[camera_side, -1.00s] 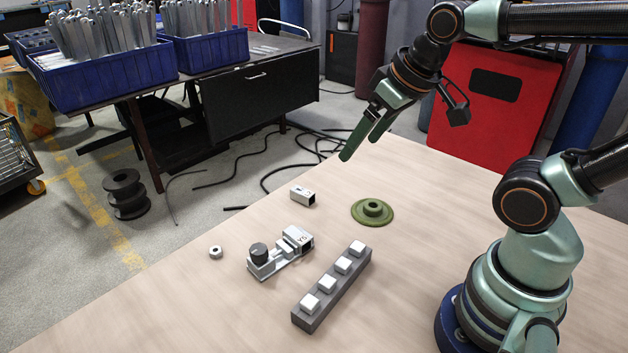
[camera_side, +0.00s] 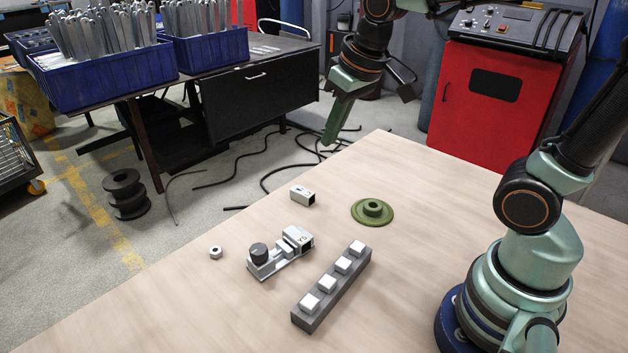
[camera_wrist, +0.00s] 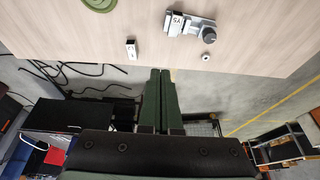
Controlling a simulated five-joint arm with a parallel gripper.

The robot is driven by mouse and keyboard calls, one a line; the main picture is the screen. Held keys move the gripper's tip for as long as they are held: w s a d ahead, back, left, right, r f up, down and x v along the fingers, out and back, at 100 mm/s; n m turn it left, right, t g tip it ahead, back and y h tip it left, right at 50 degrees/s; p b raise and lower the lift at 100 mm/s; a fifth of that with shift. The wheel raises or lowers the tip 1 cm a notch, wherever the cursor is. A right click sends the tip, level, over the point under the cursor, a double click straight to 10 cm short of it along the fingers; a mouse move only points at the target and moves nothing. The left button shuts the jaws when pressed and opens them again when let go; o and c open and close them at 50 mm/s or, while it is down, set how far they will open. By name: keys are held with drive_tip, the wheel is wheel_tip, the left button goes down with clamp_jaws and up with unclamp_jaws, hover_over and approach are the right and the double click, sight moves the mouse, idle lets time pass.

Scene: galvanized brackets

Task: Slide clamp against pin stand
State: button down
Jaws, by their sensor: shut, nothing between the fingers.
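The grey metal clamp (camera_side: 280,253), with a round black knob and a marked block end, lies near the middle of the table; it also shows at the top of the wrist view (camera_wrist: 188,24). A green round base with a short raised hub (camera_side: 372,211), which looks like the pin stand, sits to its upper right, apart from it. It is partly cut off in the wrist view (camera_wrist: 85,8). My gripper (camera_side: 327,142) is shut and empty, high above the table's far edge, clear of both. Its closed fingers also show in the wrist view (camera_wrist: 160,72).
A dark bar with several white blocks (camera_side: 334,290) lies right of the clamp. A small silver box (camera_side: 303,196) stands behind the clamp, and a small metal ring (camera_side: 215,252) lies left of it. The tabletop's front left is clear.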

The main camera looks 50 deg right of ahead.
sight(300, 268)
drive_tip(key=w+a+f+g, duration=0.2)
drive_tip(key=w+a+f, duration=0.2)
drive_tip(key=w+f, duration=0.3)
drive_tip(key=w+a+f+g, duration=0.2)
drive_tip(key=w+a+f, duration=0.2)
drive_tip(key=w+f, duration=0.3)
drive_tip(key=f, duration=1)
drive_tip(key=shift+s, duration=0.4)
drive_tip(key=shift+s+f, duration=0.2)
drive_tip(key=shift+f, duration=0.05)
drive_tip(key=shift+s, duration=1.8)
drive_tip(key=s, duration=0.8)
drive_tip(key=shift+d, duration=0.1)
drive_tip(key=shift+s, duration=0.1)
